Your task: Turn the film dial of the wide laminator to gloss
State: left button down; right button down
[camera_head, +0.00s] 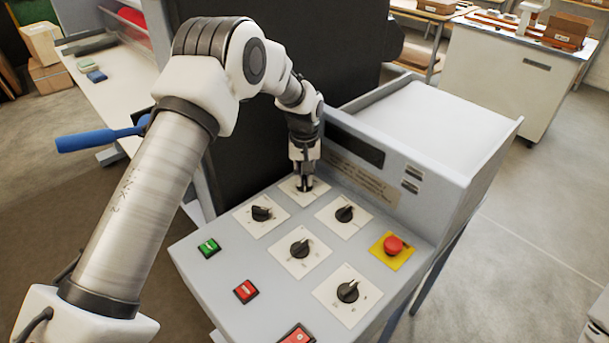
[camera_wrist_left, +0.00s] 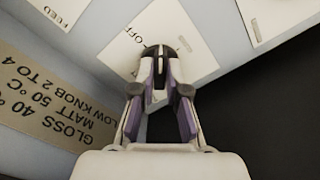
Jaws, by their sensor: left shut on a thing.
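The laminator's sloped grey control panel (camera_head: 230,262) carries several black dials on white cards. My left gripper (camera_head: 304,187) points down at the far dial card and is shut on the black dial there. In the left wrist view the gripper (camera_wrist_left: 164,62) has its fingertips around this dial (camera_wrist_left: 166,48); its card (camera_wrist_left: 130,45) shows "OFF" and other print I cannot read. The fingers hide most of the dial, so its pointer setting is unclear. I cannot read which dial is marked film. My right gripper is not in view.
Other dials (camera_head: 261,213) (camera_head: 344,213) (camera_head: 300,248) (camera_head: 348,291) sit close by. A red stop button (camera_head: 393,245) is at the right, a green switch (camera_head: 208,247) at the left. A tan plaque (camera_wrist_left: 45,100) reads gloss 40 °C, matt 50 °C. The raised housing stands behind.

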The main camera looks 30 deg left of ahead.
pick_arm(q)
jog(key=m, duration=0.4)
jog(key=shift+s+f+m, duration=0.15)
jog(key=shift+f+m, duration=0.05)
jog(key=shift+m, duration=2.6)
jog(key=c, duration=1.2)
grip_release()
jog(key=shift+w, duration=0.2)
